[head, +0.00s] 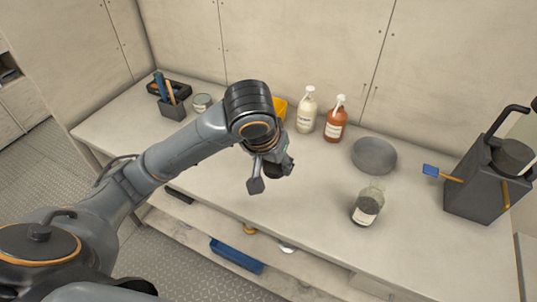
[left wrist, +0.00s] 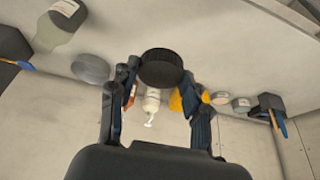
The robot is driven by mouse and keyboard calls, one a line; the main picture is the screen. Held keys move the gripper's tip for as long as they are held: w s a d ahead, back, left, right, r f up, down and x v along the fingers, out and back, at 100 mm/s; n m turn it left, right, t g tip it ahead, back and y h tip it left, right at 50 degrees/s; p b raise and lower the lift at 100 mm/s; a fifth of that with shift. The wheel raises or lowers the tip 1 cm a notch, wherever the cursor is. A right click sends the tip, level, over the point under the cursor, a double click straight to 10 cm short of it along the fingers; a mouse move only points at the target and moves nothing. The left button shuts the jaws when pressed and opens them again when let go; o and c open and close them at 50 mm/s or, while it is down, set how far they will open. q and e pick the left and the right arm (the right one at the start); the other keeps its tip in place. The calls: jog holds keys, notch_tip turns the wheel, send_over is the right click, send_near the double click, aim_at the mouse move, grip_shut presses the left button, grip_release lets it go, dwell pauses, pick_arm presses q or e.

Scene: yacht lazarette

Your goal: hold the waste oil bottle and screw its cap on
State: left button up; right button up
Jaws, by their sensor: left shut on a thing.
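The waste oil bottle (head: 367,206) stands upright on the bench, right of the middle in the head view. It is clear with dark contents and a white label, and no cap shows on its neck. It also shows at the upper left in the left wrist view (left wrist: 60,27). My left gripper (head: 270,178) is shut on a black ribbed round cap (left wrist: 161,68), held above the bench to the left of the bottle and apart from it. In the head view the cap is mostly hidden by the gripper. My right gripper is not in view.
A grey round dish (head: 374,156) lies behind the bottle. A dark can (head: 483,185) with a blue-ended tool stands right. A cream pump bottle (head: 307,110) and a brown one (head: 336,120) stand along the wall. The bench between gripper and bottle is clear.

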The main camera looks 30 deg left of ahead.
pick_arm(q)
jog(key=shift+w+d, duration=0.15)
jog(key=shift+d, duration=0.05)
jog(key=shift+w+d, duration=0.15)
jog(key=shift+d, duration=0.15)
jog(key=p, duration=0.3)
send_over(378, 184)
jog(key=s, duration=0.2)
jog(key=shift+w+a+f, duration=0.1)
jog(key=shift+f, duration=0.05)
jog(key=shift+f+b, duration=0.1)
jog(key=shift+b, duration=0.2)
jog(key=shift+w+d+f+b, duration=0.1)
jog(key=shift+d+f+b, duration=0.1)
jog(key=shift+f+b, duration=0.1)
notch_tip(378, 184, down, 5)
jog(key=b, duration=0.5)
jog(key=shift+r, duration=0.1)
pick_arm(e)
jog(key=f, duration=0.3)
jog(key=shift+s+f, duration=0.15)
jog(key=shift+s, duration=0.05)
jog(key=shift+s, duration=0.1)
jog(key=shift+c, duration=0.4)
